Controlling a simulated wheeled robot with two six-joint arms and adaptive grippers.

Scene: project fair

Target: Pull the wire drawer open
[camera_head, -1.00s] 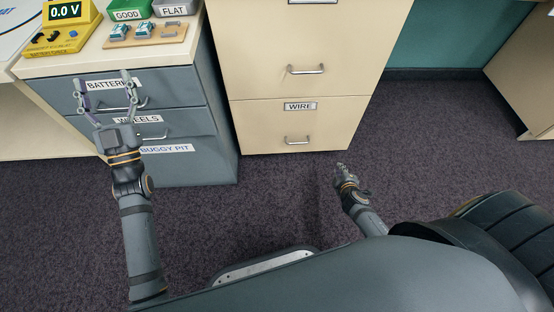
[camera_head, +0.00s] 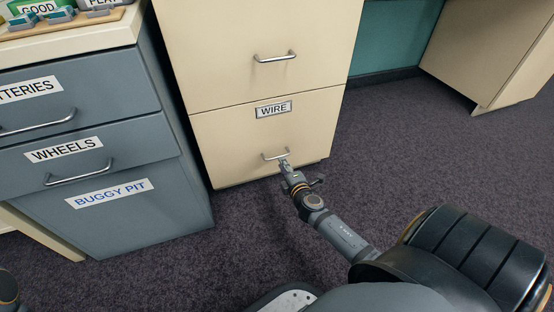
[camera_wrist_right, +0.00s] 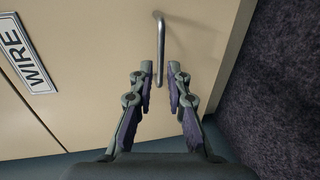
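The wire drawer (camera_head: 235,150) is the bottom cream drawer of the cabinet, marked with a WIRE label (camera_head: 273,109). Its front looks flush with the cabinet, so it stands shut. Its metal bar handle (camera_head: 275,155) is low on the front. My right gripper (camera_head: 285,163) is at the handle's right end. In the right wrist view, the right gripper (camera_wrist_right: 160,70) is open, with its two fingers apart. The handle (camera_wrist_right: 160,38) shows between and just beyond the fingertips; I cannot tell whether they touch it. My left gripper is out of view.
A grey cabinet (camera_head: 150,215) with batteries, wheels and buggy pit labels stands on the left. Another cream drawer with a handle (camera_head: 275,57) is above the wire drawer. Dark carpet (camera_head: 370,150) in front and to the right is clear. A cream desk (camera_head: 490,60) stands back right.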

